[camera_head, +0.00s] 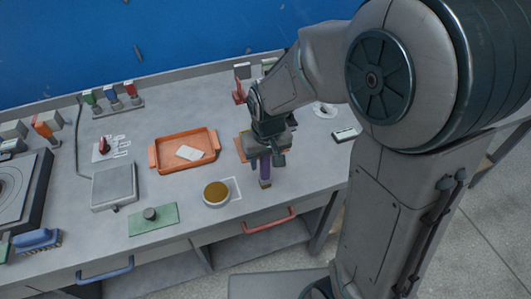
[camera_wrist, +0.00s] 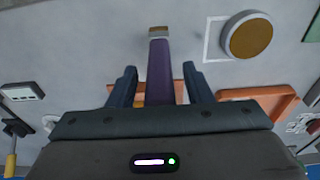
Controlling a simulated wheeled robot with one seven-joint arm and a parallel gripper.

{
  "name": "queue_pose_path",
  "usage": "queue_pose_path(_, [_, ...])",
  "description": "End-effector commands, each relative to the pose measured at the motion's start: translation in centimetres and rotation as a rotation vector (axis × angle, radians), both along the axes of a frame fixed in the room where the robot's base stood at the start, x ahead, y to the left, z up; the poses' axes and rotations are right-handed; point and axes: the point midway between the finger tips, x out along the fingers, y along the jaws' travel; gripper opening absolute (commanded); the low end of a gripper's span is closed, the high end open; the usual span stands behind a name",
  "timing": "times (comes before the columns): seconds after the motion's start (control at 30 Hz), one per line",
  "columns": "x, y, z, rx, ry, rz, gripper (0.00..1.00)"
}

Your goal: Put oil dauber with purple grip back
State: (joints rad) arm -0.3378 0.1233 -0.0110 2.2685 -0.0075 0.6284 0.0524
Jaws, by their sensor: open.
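The oil dauber (camera_head: 265,168) has a purple grip and a pale, brownish end. In the wrist view the dauber (camera_wrist: 160,68) points away from my gripper, with its grip between the two dark fingers. My gripper (camera_head: 267,157) is above the right part of the bench. In the wrist view my gripper (camera_wrist: 160,84) is open, with a gap visible on each side of the grip. The dauber's inner end is hidden by the gripper body. I cannot tell whether its far end touches the bench.
An orange tray (camera_head: 158,157) holds a pale sheet. A rack (camera_head: 120,107) with several coloured handles stands at the back left. A green plate (camera_head: 153,219) lies near the front edge.

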Motion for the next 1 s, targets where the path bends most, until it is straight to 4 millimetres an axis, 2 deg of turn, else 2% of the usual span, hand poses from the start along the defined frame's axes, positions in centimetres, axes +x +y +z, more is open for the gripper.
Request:
queue_pose_path(0.17, [-0.1, 0.0, 1.7, 0.001, -0.005, 0.000, 0.45])
queue_pose_path(0.4, [-0.7, -0.2, 6.9, 0.002, -0.008, 0.000, 0.45])
queue_pose_path(0.6, [-1.1, -0.3, 10.4, 0.001, -0.005, 0.000, 0.45])
queue_pose_path(0.87, [-1.4, -0.4, 12.2, 0.000, -0.001, -0.001, 0.45])
queue_pose_path(1.0, [-2.3, -1.8, 12.5, 0.004, -0.013, -0.026, 0.45])
